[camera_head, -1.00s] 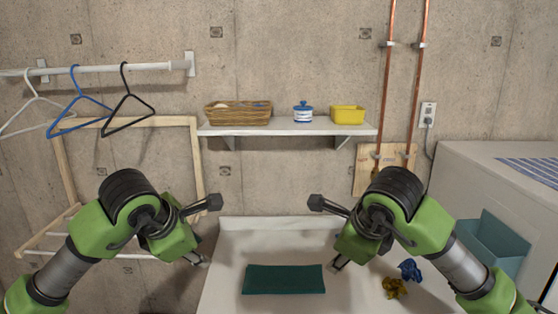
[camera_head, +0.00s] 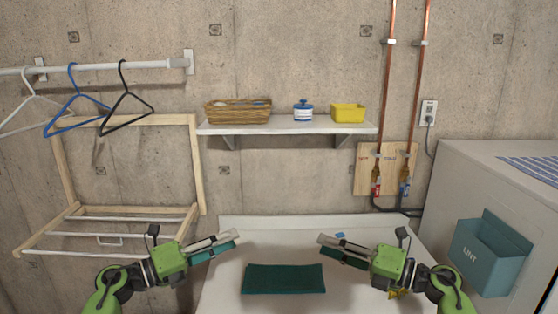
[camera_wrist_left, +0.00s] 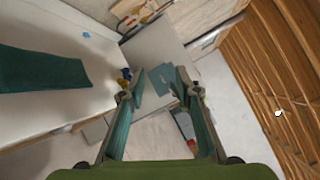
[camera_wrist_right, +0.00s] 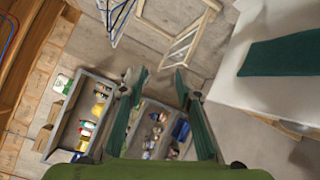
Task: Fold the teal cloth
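The teal cloth (camera_head: 284,280) lies as a flat, neat dark rectangle on the white table top; I cannot tell how many layers it has. It also shows in the left wrist view (camera_wrist_left: 40,72) and the right wrist view (camera_wrist_right: 285,53). My left gripper (camera_head: 232,244) is raised at the cloth's back left, its fingers apart and empty, also in the left wrist view (camera_wrist_left: 157,85). My right gripper (camera_head: 328,246) is raised at the cloth's back right, fingers apart and empty, also in the right wrist view (camera_wrist_right: 160,75). Neither touches the cloth.
A yellow item (camera_head: 396,294) is mostly hidden behind my right gripper. A shelf (camera_head: 285,129) with a basket, jar and yellow box hangs above. A drying rack (camera_head: 120,220) is at left, a lint box (camera_head: 485,258) at right.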

